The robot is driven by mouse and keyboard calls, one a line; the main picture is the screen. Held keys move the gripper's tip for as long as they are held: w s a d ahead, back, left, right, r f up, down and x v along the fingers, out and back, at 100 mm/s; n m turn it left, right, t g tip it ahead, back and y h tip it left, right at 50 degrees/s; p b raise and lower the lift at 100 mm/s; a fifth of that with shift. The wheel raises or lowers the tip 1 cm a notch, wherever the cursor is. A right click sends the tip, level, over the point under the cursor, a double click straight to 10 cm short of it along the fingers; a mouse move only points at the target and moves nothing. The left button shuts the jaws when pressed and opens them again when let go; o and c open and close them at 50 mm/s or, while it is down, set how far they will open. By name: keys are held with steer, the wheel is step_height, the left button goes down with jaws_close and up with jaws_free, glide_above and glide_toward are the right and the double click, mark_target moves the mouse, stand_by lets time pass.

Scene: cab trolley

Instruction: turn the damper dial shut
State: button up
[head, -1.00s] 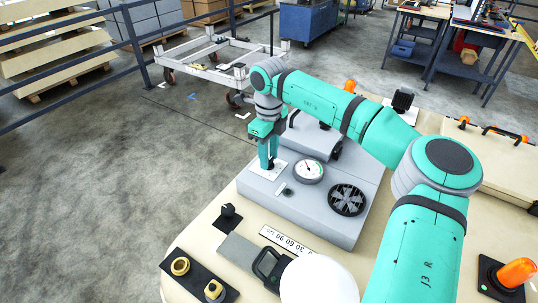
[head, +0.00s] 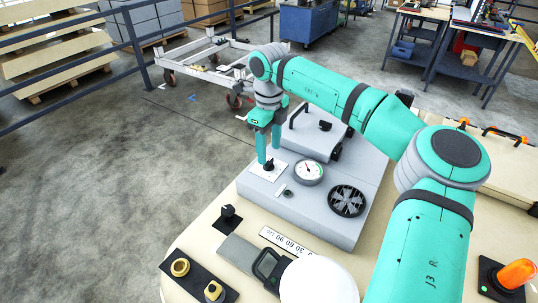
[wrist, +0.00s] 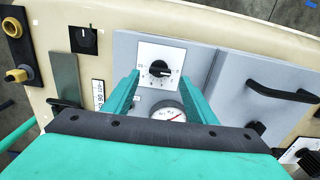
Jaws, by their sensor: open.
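A black dial (head: 269,166) sits on a white square plate with marks, on the grey box's top at its far-left corner. In the wrist view the same dial (wrist: 160,69) shows a white pointer mark toward the right; I cannot read its labels for certain. My gripper (head: 268,154) is open and points down, just above the dial. In the wrist view the fingers (wrist: 160,82) stand apart on the left and right of the dial, with a gap to it on both sides. Nothing is held.
A second black knob (head: 229,213) is on the cream top nearer the front. A dark handle (wrist: 282,91) rises from the neighbouring grey panel.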

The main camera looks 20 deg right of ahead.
mark_target(270, 160)
step_height(270, 160, up, 7)
stand_by(0.3)
steer(key=shift+d, duration=0.1)
stand_by(0.4)
